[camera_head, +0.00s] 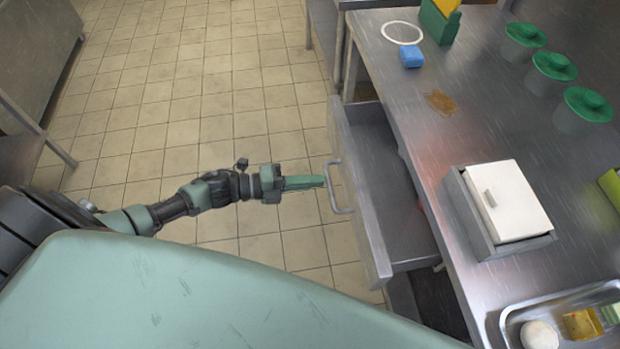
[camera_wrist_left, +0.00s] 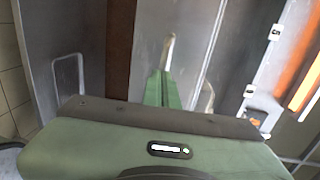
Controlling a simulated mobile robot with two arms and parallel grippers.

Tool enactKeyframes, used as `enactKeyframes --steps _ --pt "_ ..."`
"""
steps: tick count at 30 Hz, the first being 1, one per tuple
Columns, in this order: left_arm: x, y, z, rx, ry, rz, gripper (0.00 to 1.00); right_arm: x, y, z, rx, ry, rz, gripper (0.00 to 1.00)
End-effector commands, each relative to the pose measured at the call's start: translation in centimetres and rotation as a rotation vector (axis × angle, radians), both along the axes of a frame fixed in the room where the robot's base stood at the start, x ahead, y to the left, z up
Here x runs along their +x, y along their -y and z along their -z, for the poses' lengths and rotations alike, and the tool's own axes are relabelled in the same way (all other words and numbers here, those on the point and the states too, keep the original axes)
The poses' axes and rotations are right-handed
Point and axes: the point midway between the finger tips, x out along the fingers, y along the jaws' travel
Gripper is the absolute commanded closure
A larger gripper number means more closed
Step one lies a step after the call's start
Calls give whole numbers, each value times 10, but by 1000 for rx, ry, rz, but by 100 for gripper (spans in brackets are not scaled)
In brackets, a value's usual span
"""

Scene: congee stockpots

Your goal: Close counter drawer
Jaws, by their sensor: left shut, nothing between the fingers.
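The counter drawer (camera_head: 362,190) stands open, pulled out to the left from under the metal counter (camera_head: 480,125). Its front panel carries a grey bar handle (camera_head: 337,188). My left gripper (camera_head: 322,182) is shut and empty, with its fingertips right at the handle on the outer side of the drawer front. I cannot tell whether they touch it. The left wrist view shows the shut green fingers (camera_wrist_left: 163,88) in the middle, and a metal handle (camera_wrist_left: 68,88) to the left. My right gripper is not in view.
On the counter are a box with a white lid (camera_head: 508,200), a blue sponge (camera_head: 411,53), a white ring (camera_head: 402,32), green-lidded containers (camera_head: 552,68) and a metal tray (camera_head: 510,318) with food pieces. A brown spill (camera_head: 440,102) marks the top. Tiled floor (camera_head: 190,75) left of the drawer is clear.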

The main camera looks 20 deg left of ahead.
Motion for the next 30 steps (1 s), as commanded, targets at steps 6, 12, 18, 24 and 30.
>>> enactKeyframes --steps 6,12,18,24,30 --pt "14 20 0 -4 4 1 100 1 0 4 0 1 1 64" --pt "48 69 0 -4 5 1 100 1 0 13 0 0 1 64" --pt "72 105 1 -2 2 0 100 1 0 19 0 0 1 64" --pt "78 115 -1 0 1 -1 100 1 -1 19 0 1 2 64" --pt "78 116 -2 -2 3 -1 100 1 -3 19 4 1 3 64"
